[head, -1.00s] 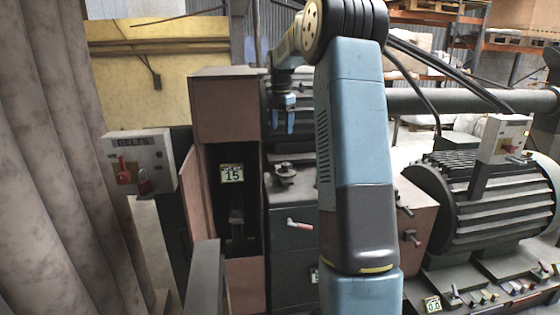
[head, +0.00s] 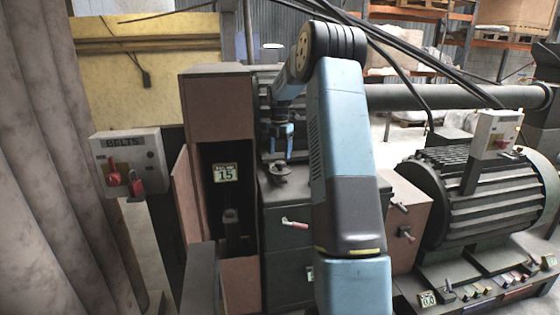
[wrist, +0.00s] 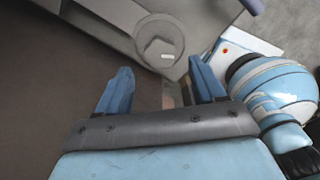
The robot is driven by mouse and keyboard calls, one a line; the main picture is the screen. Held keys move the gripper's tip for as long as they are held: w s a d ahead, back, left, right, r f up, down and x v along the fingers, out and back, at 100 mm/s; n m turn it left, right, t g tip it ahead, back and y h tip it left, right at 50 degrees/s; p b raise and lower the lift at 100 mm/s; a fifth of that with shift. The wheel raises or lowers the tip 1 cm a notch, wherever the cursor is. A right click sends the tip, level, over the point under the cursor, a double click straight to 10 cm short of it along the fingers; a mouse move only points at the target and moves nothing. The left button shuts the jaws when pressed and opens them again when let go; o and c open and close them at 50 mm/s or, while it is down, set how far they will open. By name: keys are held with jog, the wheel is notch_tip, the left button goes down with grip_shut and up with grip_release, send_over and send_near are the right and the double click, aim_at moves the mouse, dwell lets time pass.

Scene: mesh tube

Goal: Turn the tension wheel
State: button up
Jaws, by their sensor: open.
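The tension wheel, as I take it, is a small dark round handwheel (head: 279,173) on top of the dark cabinet left of my arm in the head view. The fingers (wrist: 160,68) also show spread and empty in the wrist view. I cannot tell whether a fingertip touches the wheel.
A "BELTS" switch box (head: 131,163) with red handles stands at left beside a hanging curtain (head: 45,150). A "15" display (head: 225,173) sits in the brown housing. A large ribbed motor (head: 480,200) and a pipe (head: 450,97) are at right.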

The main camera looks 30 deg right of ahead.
aim_at(279, 162)
jog(key=shift+f, duration=2.15)
jog(key=shift+c, duration=0.5)
jog(key=c, duration=1)
jog(key=shift+o, duration=0.2)
